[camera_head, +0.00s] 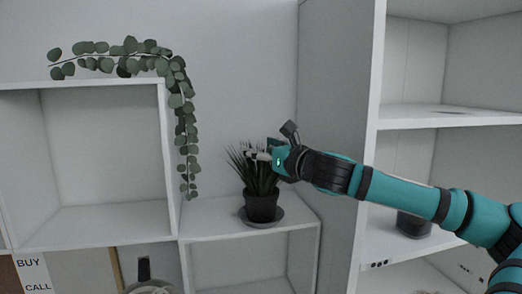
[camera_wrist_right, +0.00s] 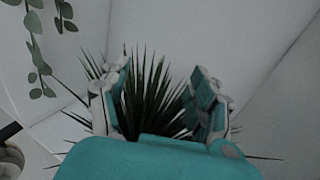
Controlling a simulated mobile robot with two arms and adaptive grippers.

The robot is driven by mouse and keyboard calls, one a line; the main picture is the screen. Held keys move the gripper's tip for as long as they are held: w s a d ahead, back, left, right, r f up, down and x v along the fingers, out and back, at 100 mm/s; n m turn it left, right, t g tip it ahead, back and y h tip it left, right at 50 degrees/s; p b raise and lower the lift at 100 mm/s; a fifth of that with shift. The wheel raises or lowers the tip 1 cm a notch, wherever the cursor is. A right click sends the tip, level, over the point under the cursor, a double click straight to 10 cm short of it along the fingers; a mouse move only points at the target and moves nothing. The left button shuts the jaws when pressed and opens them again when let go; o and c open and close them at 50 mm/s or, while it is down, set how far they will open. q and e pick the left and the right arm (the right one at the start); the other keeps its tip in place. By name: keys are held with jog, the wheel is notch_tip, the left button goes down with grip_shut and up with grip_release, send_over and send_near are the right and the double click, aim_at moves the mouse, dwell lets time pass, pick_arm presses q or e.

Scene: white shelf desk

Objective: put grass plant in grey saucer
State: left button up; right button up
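The grass plant (camera_head: 247,172) has spiky dark green leaves in a black pot (camera_head: 262,207). The pot stands upright on the dark grey saucer (camera_head: 275,221), which rests on the low white shelf top. My right gripper (camera_head: 262,156) is at the upper leaves, above the pot. In the right wrist view, the fingers of my right gripper (camera_wrist_right: 158,92) are spread apart, with the grass leaves (camera_wrist_right: 150,95) between and beyond them. The pot and saucer are hidden in that view. My left gripper is not in view.
A trailing eucalyptus vine (camera_head: 183,110) hangs from the left shelf unit (camera_head: 80,90), close to the plant's left. A tall white shelf unit (camera_head: 345,90) stands to the right, with a dark pot (camera_head: 412,226) inside. The low shelf top (camera_head: 205,216) is bare left of the saucer.

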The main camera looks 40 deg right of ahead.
jog(key=shift+s+b, duration=0.35)
jog(key=shift+b, duration=0.1)
jog(key=s+a+b, duration=0.1)
jog(key=s+b, duration=0.4)
jog(key=s, duration=0.6)
jog(key=shift+s+a, duration=0.15)
jog(key=shift+r, duration=0.1)
